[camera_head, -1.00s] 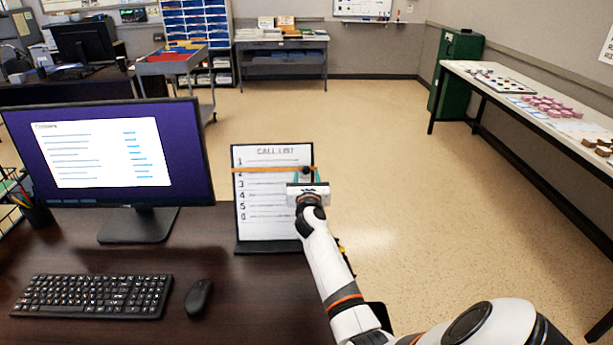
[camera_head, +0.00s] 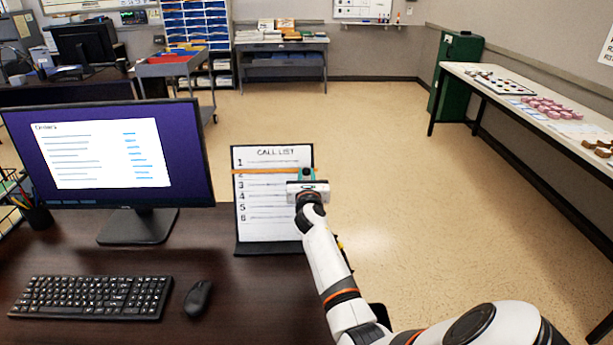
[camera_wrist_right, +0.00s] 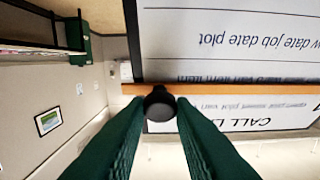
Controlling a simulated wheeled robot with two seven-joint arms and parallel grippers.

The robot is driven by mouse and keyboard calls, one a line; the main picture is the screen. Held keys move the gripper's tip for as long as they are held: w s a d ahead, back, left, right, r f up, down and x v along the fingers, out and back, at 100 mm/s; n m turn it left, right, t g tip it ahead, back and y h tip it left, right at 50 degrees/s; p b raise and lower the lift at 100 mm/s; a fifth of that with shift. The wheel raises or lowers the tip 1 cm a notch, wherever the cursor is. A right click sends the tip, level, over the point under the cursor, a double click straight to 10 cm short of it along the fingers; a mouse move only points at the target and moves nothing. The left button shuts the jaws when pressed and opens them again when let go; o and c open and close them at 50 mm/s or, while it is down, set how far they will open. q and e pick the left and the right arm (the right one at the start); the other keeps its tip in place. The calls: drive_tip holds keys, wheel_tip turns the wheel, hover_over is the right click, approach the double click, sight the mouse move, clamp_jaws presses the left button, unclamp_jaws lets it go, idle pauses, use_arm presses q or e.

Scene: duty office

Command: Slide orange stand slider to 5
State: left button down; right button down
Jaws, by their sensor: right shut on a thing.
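The call list stand (camera_head: 272,226) is a black-framed upright board on the dark desk, right of the monitor, with rows numbered 1 to 6. Its orange slider (camera_head: 265,171) is a thin bar across the page at about row 2. The slider also shows in the right wrist view (camera_wrist_right: 210,89), with a dark round knob (camera_wrist_right: 159,104) at its end. My right gripper (camera_head: 307,174) is at the stand's right edge. Its green fingertips (camera_wrist_right: 160,108) are shut on the knob, one on each side. My left gripper is in neither view.
The monitor (camera_head: 110,150) stands just left of the stand. A keyboard (camera_head: 92,296) and mouse (camera_head: 198,297) lie on the desk (camera_head: 250,300) in front. Open floor (camera_head: 390,150) lies behind and right of the stand.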

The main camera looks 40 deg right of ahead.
drive_tip(key=s+a+f+b, duration=0.1)
drive_tip(key=f+b, duration=0.2)
drive_tip(key=f, duration=0.1)
drive_tip(key=s+a+f+b, duration=0.1)
drive_tip(key=f+b, duration=0.1)
drive_tip(key=f, duration=0.2)
drive_tip(key=s+a+f+b, duration=0.1)
drive_tip(key=s+f+b, duration=0.1)
drive_tip(key=f, duration=0.3)
drive_tip(key=shift+a+b, duration=0.15)
drive_tip(key=shift+b, duration=0.7)
drive_tip(key=c, duration=1.2)
unclamp_jaws()
drive_tip(key=shift+r, duration=0.1)
drive_tip(key=shift+c, duration=0.2)
drive_tip(key=v, duration=1.2)
drive_tip(key=shift+p, duration=0.45)
drive_tip(key=shift+a, duration=0.1)
